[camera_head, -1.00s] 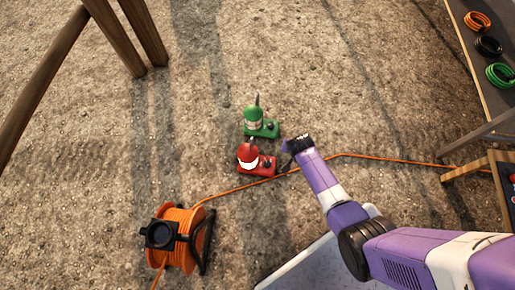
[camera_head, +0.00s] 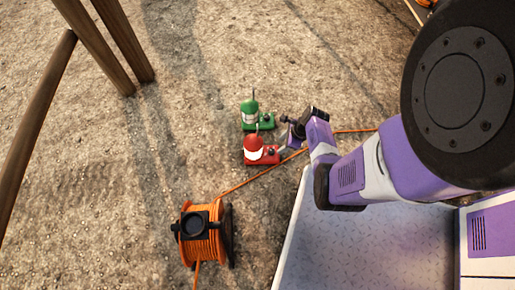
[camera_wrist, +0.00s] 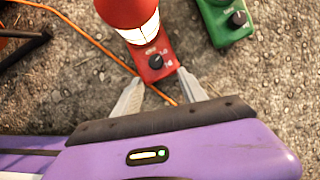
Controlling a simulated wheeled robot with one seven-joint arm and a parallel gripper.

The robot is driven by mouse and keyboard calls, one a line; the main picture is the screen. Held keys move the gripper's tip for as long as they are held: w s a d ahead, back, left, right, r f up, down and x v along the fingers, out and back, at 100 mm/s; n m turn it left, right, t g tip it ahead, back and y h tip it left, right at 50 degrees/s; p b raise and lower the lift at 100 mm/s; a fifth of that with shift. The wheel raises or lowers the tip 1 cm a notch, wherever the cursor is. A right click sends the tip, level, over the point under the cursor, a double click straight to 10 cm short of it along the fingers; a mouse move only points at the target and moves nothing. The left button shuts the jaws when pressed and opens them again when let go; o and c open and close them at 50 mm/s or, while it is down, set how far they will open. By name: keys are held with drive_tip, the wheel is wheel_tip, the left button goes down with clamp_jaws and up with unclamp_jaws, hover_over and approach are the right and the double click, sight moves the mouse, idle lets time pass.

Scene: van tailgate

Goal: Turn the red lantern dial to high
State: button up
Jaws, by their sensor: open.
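The red lantern (camera_head: 254,148) stands on the ground. Its red base reaches right, with a small black dial (camera_head: 272,152). In the wrist view the lantern (camera_wrist: 127,12) has a bright globe, and the dial (camera_wrist: 156,61) faces me with a white pointer mark; the small labels around it are unreadable. My gripper (camera_wrist: 159,77) is open and empty. Its two pale fingers point at the near edge of the red base, one to each side of the dial's line, apparently short of the dial. In the head view my gripper (camera_head: 282,143) is just right of the red base.
A green lantern (camera_head: 250,113) with its own dial stands just behind the red one. An orange cable (camera_head: 240,188) runs along the ground past the red lantern from an orange reel (camera_head: 202,238). Wooden legs (camera_head: 120,45) stand at the upper left.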

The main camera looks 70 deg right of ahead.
sight(272, 151)
drive_tip(key=shift+m, duration=0.5)
drive_tip(key=b+x, duration=0.1)
drive_tip(key=x, duration=0.1)
drive_tip(key=b+x, duration=0.2)
drive_tip(key=x, duration=0.1)
drive_tip(key=b+x, duration=0.2)
drive_tip(key=x, duration=0.1)
drive_tip(key=shift+w+a+r, duration=0.2)
drive_tip(key=shift+w+a, duration=0.2)
drive_tip(key=shift+c, duration=0.4)
clamp_jaws()
